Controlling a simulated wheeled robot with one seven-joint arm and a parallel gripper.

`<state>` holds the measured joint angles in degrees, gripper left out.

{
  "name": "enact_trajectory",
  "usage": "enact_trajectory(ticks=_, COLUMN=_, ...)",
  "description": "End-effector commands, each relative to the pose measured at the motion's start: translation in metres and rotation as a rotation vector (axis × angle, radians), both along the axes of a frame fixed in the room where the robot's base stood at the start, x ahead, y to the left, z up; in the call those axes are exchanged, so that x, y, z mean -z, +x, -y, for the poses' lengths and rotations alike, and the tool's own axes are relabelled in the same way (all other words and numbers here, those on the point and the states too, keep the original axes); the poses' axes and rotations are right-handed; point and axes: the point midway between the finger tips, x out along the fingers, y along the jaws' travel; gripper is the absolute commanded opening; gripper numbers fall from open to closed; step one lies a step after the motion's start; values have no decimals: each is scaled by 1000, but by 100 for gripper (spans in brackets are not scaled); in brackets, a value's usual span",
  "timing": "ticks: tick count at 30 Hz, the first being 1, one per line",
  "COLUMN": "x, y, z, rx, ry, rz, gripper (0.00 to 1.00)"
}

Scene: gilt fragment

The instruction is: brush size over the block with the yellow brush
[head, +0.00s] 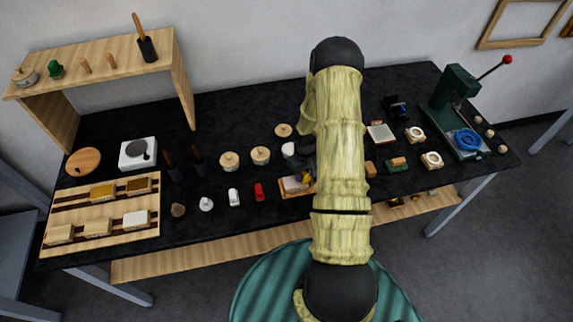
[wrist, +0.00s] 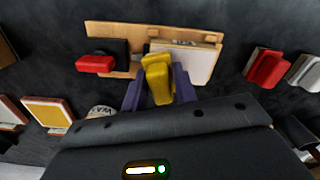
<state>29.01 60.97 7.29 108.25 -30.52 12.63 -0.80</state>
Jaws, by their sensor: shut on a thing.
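My gripper (wrist: 158,92) is shut on the yellow brush (wrist: 157,78), held between its purple fingers. The brush also shows in the head view (head: 307,176), partly covered by my arm. The block (wrist: 196,60) has a pale, whitish top face and wooden sides. It lies on a wooden board (wrist: 133,40) and shows in the head view (head: 292,184) at the table's front edge. The brush is at the block's edge and covers part of it in the wrist view. I cannot tell whether its bristles touch the block.
A red brush (head: 259,191) and a white brush (head: 234,197) stand left of the board. Lidded jars (head: 261,155) stand behind. A green press (head: 457,100) is at the far right.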

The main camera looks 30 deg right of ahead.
Motion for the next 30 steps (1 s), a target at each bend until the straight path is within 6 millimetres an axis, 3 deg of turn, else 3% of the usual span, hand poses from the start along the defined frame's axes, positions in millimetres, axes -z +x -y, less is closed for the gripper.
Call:
enact_trajectory(ticks=10, x=0, y=2, z=12, rx=-15, ry=0, rz=0, gripper=7)
enact_trajectory(ticks=30, x=1, y=2, z=-19, rx=-8, ry=1, rz=-1, gripper=7)
